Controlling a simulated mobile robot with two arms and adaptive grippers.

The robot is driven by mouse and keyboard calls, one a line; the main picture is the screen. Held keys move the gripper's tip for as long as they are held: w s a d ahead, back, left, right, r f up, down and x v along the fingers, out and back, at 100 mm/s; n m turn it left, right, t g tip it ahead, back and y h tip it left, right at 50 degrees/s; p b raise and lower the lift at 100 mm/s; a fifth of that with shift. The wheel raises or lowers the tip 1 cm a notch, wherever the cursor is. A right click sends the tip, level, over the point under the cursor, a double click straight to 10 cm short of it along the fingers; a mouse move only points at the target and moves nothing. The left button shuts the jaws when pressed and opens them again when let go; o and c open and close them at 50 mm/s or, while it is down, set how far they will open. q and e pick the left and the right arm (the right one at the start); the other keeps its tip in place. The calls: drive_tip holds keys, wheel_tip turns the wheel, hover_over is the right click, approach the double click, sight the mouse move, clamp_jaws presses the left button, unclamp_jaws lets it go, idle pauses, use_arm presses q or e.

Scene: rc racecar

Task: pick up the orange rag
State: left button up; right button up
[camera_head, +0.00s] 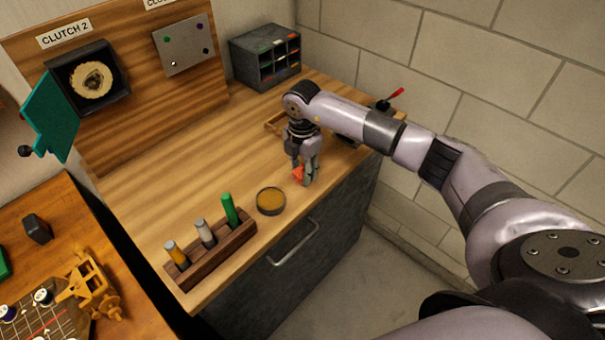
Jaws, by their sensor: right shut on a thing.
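The orange rag (298,173) shows as a small crumpled orange-red patch at the fingers of my right gripper (305,178). The gripper points down and is shut on the rag, near the front edge of the wooden workbench (180,140). The fingers hide part of the rag. I cannot tell whether the rag still touches the bench top. My left gripper is not in view.
A round dish (270,201) stands just left of the right gripper. A wooden rack (212,250) holds upright coloured tubes. A grey drawer cabinet (266,55) stands at the back. A second bench with an orange model (92,287) is at lower left. The bench middle is clear.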

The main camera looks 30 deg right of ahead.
sight(303, 170)
drive_tip(key=shift+r, duration=0.15)
wheel_tip(303, 170, up, 20)
drive_tip(key=b, duration=0.3)
idle(0.4)
drive_tip(key=o, duration=0.5)
drive_tip(key=shift+c, duration=0.2)
drive_tip(key=c, duration=0.5)
